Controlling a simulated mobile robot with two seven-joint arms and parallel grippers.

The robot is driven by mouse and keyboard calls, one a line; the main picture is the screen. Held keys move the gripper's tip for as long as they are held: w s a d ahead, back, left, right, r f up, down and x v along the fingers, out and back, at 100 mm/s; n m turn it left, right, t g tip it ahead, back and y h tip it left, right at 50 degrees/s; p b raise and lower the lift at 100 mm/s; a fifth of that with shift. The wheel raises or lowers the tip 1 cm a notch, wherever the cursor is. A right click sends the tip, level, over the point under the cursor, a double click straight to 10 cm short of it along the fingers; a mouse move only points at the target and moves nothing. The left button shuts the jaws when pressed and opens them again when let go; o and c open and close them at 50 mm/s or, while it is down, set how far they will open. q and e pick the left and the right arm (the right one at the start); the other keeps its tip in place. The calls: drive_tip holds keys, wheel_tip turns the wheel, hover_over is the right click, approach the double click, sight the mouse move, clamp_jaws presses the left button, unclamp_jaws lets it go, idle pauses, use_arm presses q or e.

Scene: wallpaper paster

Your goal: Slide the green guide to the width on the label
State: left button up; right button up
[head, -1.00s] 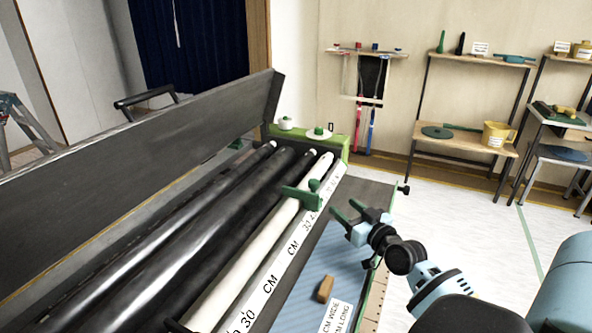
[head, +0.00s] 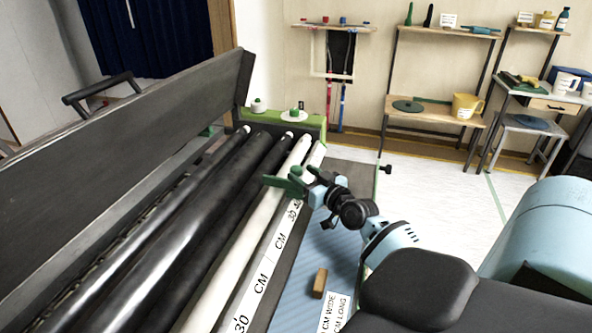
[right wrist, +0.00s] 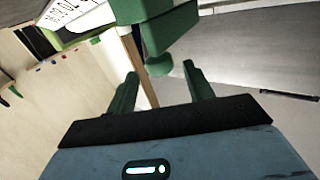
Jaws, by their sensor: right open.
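The green guide (head: 284,185) sits across the cream roller and the white scale strip (head: 262,274), at the far part of the strip. My right gripper (head: 306,180) is right at the guide's right side, open. In the right wrist view the two green fingers (right wrist: 161,88) are spread apart, and the guide's rounded knob (right wrist: 158,66) shows just ahead of the gap between them. I cannot tell whether they touch it. The white label (head: 334,313) lies on the blue striped sheet; it reads "CM WIDE" and "CM LONG", its numbers cut off or hidden. My left gripper is out of view.
Dark rollers (head: 190,235) and a long dark raised panel (head: 110,150) lie left of the guide. A tan block (head: 320,283) rests on the blue sheet below my right arm. A green end plate (head: 310,121) closes the far end. Shelves stand along the back wall.

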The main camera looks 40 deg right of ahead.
sight(300, 172)
drive_tip(key=shift+w+d, duration=0.1)
drive_tip(key=shift+w, duration=1.05)
drive_tip(key=shift+w+d, duration=0.1)
drive_tip(key=shift+w, duration=0.65)
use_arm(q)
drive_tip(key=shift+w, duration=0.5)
